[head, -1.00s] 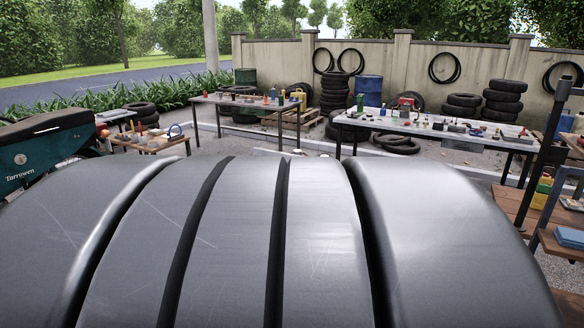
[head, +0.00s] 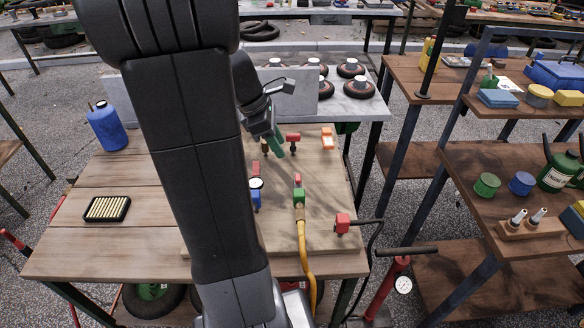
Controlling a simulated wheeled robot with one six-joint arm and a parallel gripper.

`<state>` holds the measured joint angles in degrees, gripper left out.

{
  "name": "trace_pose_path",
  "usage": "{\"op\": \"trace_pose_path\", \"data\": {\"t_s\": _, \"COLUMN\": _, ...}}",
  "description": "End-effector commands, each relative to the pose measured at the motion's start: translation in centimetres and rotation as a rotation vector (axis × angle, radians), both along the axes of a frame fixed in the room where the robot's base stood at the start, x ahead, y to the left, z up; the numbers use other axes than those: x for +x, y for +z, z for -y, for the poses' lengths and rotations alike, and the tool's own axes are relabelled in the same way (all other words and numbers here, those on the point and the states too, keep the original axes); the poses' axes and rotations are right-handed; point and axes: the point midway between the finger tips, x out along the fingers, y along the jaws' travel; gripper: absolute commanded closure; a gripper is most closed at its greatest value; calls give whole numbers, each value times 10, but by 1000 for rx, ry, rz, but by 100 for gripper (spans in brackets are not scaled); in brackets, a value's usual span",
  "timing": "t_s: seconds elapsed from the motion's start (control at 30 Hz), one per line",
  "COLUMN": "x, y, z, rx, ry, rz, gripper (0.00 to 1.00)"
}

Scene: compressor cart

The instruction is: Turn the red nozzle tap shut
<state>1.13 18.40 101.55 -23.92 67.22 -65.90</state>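The wooden cart top (head: 120,225) carries a board with several fittings. A red T-shaped tap (head: 293,137) stands upright near the back of the board. A smaller red piece (head: 298,180) sits above a green block joined to a yellow hose. A red block (head: 342,222) is at the board's front right, by a black hose. I cannot tell for sure which is the nozzle tap. My gripper (head: 270,133) points down just left of the back red tap, seemingly apart from it. A green piece shows at its end; the fingers are too small and hidden to read.
A blue-handled gauge fitting (head: 256,194) and an orange piece (head: 327,138) are also on the board. A blue can (head: 106,127) and a tray of brass pieces (head: 107,209) stand left. A red pump (head: 391,285) stands right. Shelves (head: 460,200) are beyond.

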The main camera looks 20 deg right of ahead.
Motion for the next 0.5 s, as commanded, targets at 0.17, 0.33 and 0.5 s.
{"op": "trace_pose_path", "data": {"t_s": 0.17, "x": -5, "y": -38, "z": 15, "rx": 1, "ry": -4, "rz": -6, "gripper": 64}}
{"op": "trace_pose_path", "data": {"t_s": 0.33, "x": -8, "y": -71, "z": 28, "rx": 0, "ry": -5, "rz": -6, "gripper": 64}}
{"op": "trace_pose_path", "data": {"t_s": 0.5, "x": -10, "y": -93, "z": 37, "rx": 1, "ry": -3, "rz": -2, "gripper": 64}}
